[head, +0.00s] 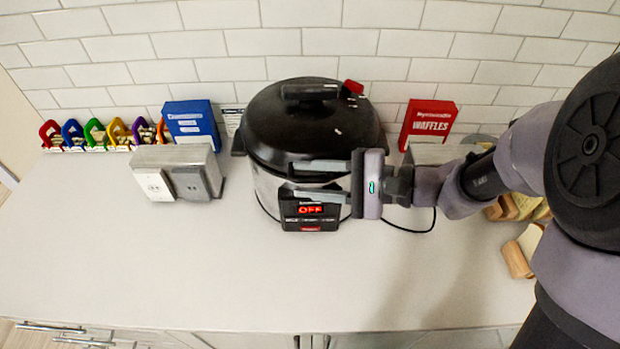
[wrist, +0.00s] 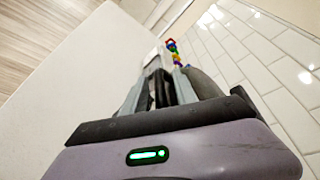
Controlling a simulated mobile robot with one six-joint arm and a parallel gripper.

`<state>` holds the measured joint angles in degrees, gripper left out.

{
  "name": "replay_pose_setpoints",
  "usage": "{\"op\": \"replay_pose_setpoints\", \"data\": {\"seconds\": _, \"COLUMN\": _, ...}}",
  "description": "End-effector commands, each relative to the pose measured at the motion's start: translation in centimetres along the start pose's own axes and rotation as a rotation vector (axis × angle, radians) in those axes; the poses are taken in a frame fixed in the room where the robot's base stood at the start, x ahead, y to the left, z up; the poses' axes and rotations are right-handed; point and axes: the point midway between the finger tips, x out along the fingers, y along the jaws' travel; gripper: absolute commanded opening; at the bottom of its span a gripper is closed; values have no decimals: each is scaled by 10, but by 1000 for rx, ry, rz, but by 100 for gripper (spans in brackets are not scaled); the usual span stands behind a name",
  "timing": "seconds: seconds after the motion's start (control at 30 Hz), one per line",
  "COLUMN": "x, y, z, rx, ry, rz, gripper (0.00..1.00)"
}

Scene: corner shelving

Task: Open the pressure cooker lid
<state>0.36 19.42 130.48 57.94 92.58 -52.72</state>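The pressure cooker (head: 262,185) stands on the counter against the tiled wall, with a silver body and a front panel (head: 310,212) reading OFF. Its black domed lid (head: 300,125) is on top and looks closed. The lid has a black handle (head: 312,91) with a red knob (head: 353,87) at its right end. My gripper (head: 290,177) is in front of the cooker, pointing left, below the lid's handle. The fingers also show in the wrist view (wrist: 160,85).
A red waffles box (head: 428,122) stands behind my arm. Bread pieces (head: 520,255) and a black cord (head: 410,228) are right. The front counter (head: 180,270) is clear.

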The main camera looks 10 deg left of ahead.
Motion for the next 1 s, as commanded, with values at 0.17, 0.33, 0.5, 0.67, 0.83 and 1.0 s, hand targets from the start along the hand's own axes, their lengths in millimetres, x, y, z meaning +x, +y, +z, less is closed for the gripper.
{"op": "replay_pose_setpoints", "data": {"seconds": 0.17, "x": 1, "y": 0, "z": 0, "rx": 0, "ry": 0, "rz": 0, "gripper": 34}}
{"op": "replay_pose_setpoints", "data": {"seconds": 0.33, "x": 1, "y": 0, "z": 0, "rx": 0, "ry": 0, "rz": 0, "gripper": 17}}
{"op": "replay_pose_setpoints", "data": {"seconds": 0.5, "x": 1, "y": 0, "z": 0, "rx": 0, "ry": 0, "rz": 2, "gripper": 0}}
{"op": "replay_pose_setpoints", "data": {"seconds": 0.67, "x": 1, "y": 1, "z": 0, "rx": 0, "ry": -1, "rz": 3, "gripper": 0}}
{"op": "replay_pose_setpoints", "data": {"seconds": 0.83, "x": 1, "y": 2, "z": 0, "rx": 0, "ry": -1, "rz": 4, "gripper": 0}}
{"op": "replay_pose_setpoints", "data": {"seconds": 1.0, "x": 1, "y": 2, "z": 0, "rx": 1, "ry": -1, "rz": 6, "gripper": 0}}
